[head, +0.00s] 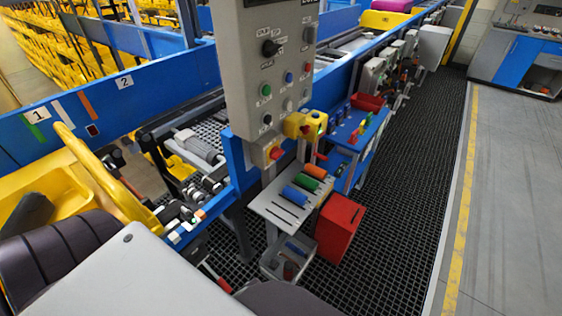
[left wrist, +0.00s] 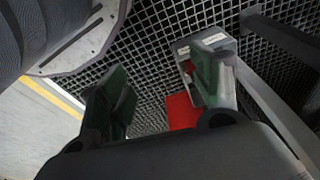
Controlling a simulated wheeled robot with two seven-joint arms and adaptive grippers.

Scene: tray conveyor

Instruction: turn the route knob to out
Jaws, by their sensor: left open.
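A grey control panel (head: 262,75) stands upright at the centre top of the head view. A large black knob (head: 270,47) with small markings around it sits on its upper part. A smaller black knob (head: 267,119) is lower down. The labels are too small to read, so I cannot tell for sure which is the route knob or its setting. My left gripper (left wrist: 163,85) is open and empty in the left wrist view, above the mesh floor. It is away from the panel, which that view does not show. My right gripper is not in view.
The blue conveyor rail (head: 150,93) runs behind. Mesh floor (head: 400,210) lies clear at right.

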